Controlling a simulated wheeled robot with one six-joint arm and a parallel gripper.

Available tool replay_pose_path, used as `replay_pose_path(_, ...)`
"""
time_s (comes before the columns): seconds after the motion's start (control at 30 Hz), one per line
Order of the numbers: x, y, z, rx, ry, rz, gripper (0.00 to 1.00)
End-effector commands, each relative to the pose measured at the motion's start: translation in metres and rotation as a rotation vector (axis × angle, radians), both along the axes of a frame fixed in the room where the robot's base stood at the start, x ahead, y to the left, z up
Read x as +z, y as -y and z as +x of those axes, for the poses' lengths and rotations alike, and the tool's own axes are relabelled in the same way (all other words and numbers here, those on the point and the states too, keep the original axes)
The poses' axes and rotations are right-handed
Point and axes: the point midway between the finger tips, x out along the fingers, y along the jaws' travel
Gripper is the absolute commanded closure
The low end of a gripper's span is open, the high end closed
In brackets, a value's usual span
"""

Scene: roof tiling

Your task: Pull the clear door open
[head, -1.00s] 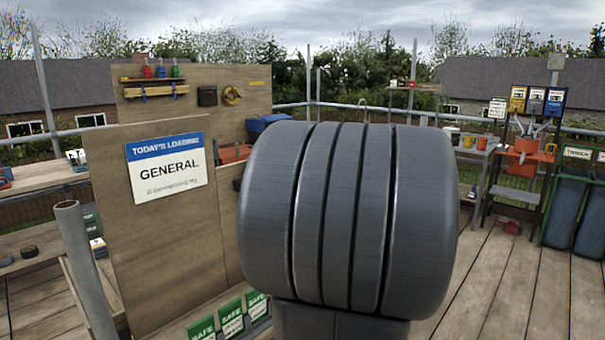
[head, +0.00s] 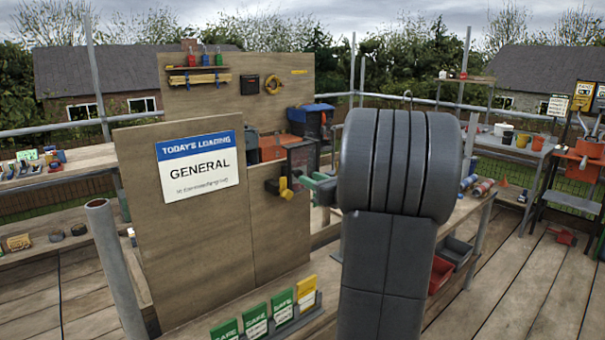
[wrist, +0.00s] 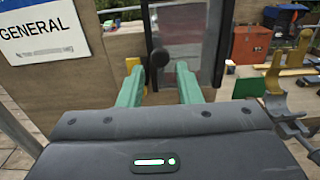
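The clear door (wrist: 190,38) is a see-through panel in a dark frame, just ahead of my gripper in the wrist view. In the head view the door (head: 302,157) stands at the right edge of the plywood board and looks closed, though I cannot be sure. A round dark knob (wrist: 158,58) shows in the wrist view at the door's left side. My gripper (wrist: 157,67) is open, with its green fingers apart on either side of the knob in the picture. I cannot tell whether they touch it. In the head view my arm hides part of my gripper (head: 318,184).
A plywood board with a "GENERAL" sign (head: 198,165) stands left of the door. Green and yellow cards (head: 283,307) stand in a rack below. A grey post (head: 113,262) is at left. A brass-coloured hook-like object (wrist: 283,75) is right of my gripper in the wrist view.

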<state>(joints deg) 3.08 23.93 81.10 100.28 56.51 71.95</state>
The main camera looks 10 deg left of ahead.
Motion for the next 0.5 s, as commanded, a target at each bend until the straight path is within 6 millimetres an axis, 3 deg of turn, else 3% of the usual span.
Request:
replay_pose_path(0.2,0.001,-0.029,0.022,0.002,0.000,-0.001,0.69)
replay_pose_path(0.5,0.000,-0.039,0.031,-0.001,0.000,-0.001,0.69)
